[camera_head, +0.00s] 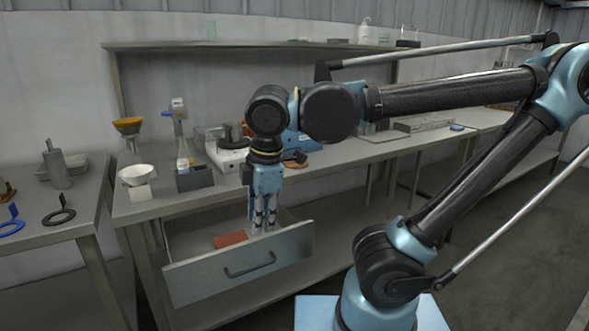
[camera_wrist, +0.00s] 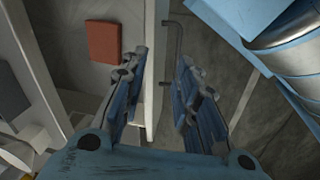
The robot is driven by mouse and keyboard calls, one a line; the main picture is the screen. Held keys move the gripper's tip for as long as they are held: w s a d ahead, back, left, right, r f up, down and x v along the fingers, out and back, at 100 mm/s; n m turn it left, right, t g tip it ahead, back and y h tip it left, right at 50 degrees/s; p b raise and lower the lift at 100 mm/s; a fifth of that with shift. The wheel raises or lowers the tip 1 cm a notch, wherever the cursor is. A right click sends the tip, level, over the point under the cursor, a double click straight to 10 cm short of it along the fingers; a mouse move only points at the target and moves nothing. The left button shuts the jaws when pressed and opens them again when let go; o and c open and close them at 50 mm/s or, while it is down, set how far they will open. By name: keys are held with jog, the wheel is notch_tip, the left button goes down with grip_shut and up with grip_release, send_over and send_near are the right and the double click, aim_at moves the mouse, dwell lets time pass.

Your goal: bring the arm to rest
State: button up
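My gripper (camera_head: 263,226) hangs fingers-down over the pulled-out drawer (camera_head: 240,267), close to its front panel. The drawer's front edge and handle show past the fingertips there. A red-brown block (camera_head: 230,239) lies inside the drawer. It also shows in the wrist view (camera_wrist: 103,41), left of the fingers and apart from them. My arm reaches from the right side of the head view, bent, with the forearm above the bench.
The bench (camera_head: 340,158) behind the gripper carries a white bowl (camera_head: 137,175), a funnel on a stand (camera_head: 128,126), a white stirrer device (camera_head: 228,150) and a blue device (camera_head: 300,141). A shelf (camera_head: 290,44) runs above. A side table (camera_head: 60,230) stands left. Open floor lies before the drawer.

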jog(key=w+d+f+m+t, duration=0.1)
jog(key=w+d+m, duration=0.4)
jog(key=w, duration=0.4)
jog(key=w+d+f+m+t, duration=0.1)
jog(key=w+d+f+m, duration=0.15)
jog(key=w+m, duration=0.5)
jog(key=w+d+m+t, duration=0.1)
jog(key=w+d+m, duration=0.25)
jog(key=d, duration=0.35)
jog(key=w+d+m+t+h, duration=0.1)
jog(key=w+d+m, duration=0.25)
jog(key=d, duration=0.25)
jog(key=w+d+m+t, duration=0.1)
jog(key=w+d+m, duration=0.25)
jog(key=d, duration=0.35)
jog(key=s+f+n+g, duration=0.1)
jog(key=s+f+g, duration=0.3)
jog(key=s+f, duration=0.7)
jog(key=s, duration=0.3)
jog(key=shift+s+g, duration=0.3)
jog(key=shift+s, duration=0.05)
jog(key=shift+w+f, duration=0.25)
jog(key=shift+w, duration=0.2)
